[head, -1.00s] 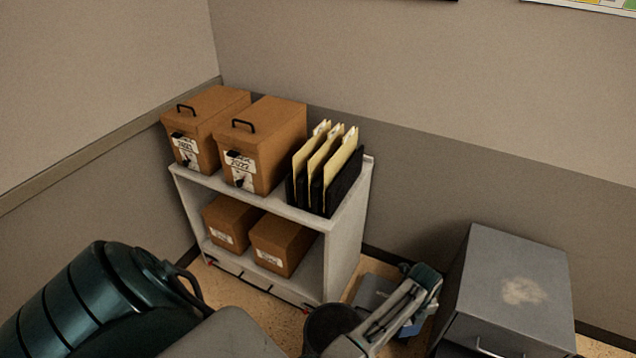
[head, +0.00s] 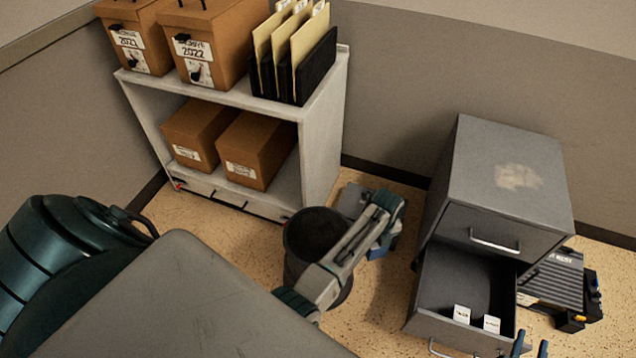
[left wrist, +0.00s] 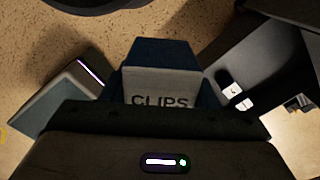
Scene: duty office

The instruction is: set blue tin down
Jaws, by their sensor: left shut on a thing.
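The blue tin (left wrist: 162,85) fills the middle of the left wrist view, with a pale face marked CLIPS. My left gripper is shut on it; its fingers are not clearly seen. In the head view the left wrist (head: 385,212) hides most of the grip, and a bit of blue (head: 378,251) shows beneath it. Whether the tin touches anything below cannot be told. My right gripper (head: 530,348) shows at the bottom edge as two dark blue fingertips standing apart, with nothing seen between them.
A round dark bin (head: 316,230) stands behind my left arm. A grey cabinet (head: 500,190) has its lower drawer (head: 455,290) open, with white labels inside. A white shelf (head: 322,150) holds boxes and folders. A black device (head: 560,280) is beyond the drawer. Speckled floor is free between.

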